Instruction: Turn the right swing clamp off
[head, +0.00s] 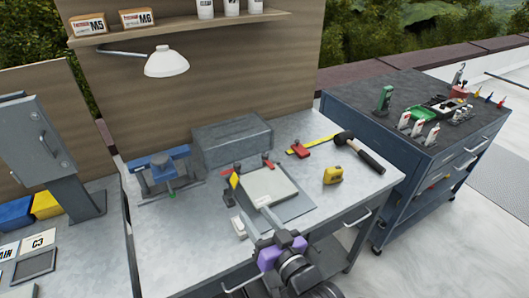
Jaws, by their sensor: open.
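A dark fixture plate (298,207) lies on the grey workbench with a pale flat block (268,185) on it. A small clamp with a red tip (268,161) stands at the block's far right corner; I take it as the right swing clamp. Another clamp with red and yellow parts (235,178) stands at the block's left side. Both are small, and whether each is on or off cannot be told. My gripper (250,217) is open and empty, with its fingers at the near edge of the fixture. It appears apart from both clamps.
A blue vise (170,168) and grey box (232,141) stand behind left. A red-ended yellow strip (312,143), hammer (362,152) and yellow tape measure (332,175) lie right. A lamp (166,62) hangs above. A blue tool cart (400,150) stands right.

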